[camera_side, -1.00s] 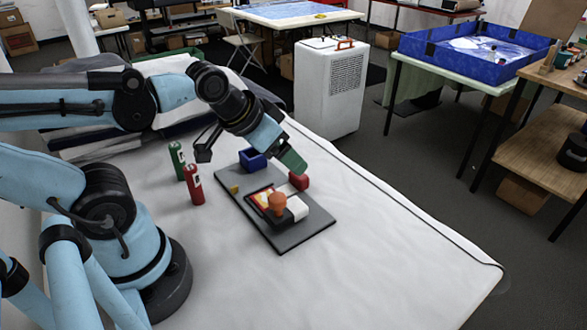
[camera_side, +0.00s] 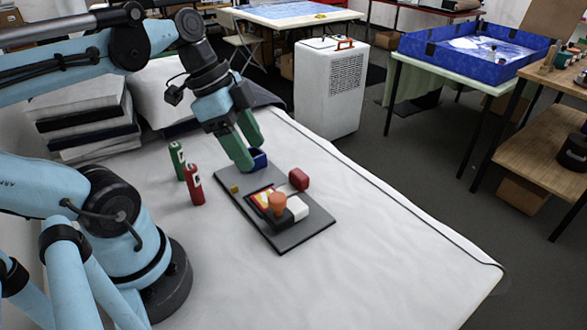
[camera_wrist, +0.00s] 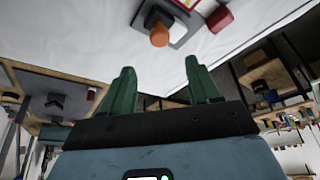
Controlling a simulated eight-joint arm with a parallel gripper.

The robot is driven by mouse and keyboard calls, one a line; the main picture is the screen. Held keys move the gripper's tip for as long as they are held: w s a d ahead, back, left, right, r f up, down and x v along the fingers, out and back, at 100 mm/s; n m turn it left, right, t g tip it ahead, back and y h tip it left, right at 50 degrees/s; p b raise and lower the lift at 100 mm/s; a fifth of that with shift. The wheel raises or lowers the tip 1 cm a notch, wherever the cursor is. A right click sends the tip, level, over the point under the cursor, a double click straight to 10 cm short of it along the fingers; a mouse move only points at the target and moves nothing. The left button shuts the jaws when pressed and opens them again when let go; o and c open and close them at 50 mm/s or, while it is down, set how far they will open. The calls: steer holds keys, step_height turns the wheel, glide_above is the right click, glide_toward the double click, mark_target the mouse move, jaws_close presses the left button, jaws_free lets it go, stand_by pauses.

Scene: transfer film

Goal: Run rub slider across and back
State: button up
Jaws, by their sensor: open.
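The rub slider, with its orange knob (camera_side: 277,201) on a dark base, sits on the grey board (camera_side: 290,242) near its front half. A red and yellow printed patch (camera_side: 260,197) shows beside the knob, and a white block (camera_side: 297,208) is at its right. My gripper (camera_side: 250,153), with green fingers, is open and empty above the far end of the board, away from the knob. In the wrist view my open fingers (camera_wrist: 160,68) point toward the table, with the orange knob (camera_wrist: 160,36) beyond them.
The white table (camera_side: 370,270) is clear at right.

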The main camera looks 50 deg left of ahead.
mark_target(277, 197)
steer(key=shift+x, duration=5.5)
steer(key=shift+s, duration=0.1)
jaws_close()
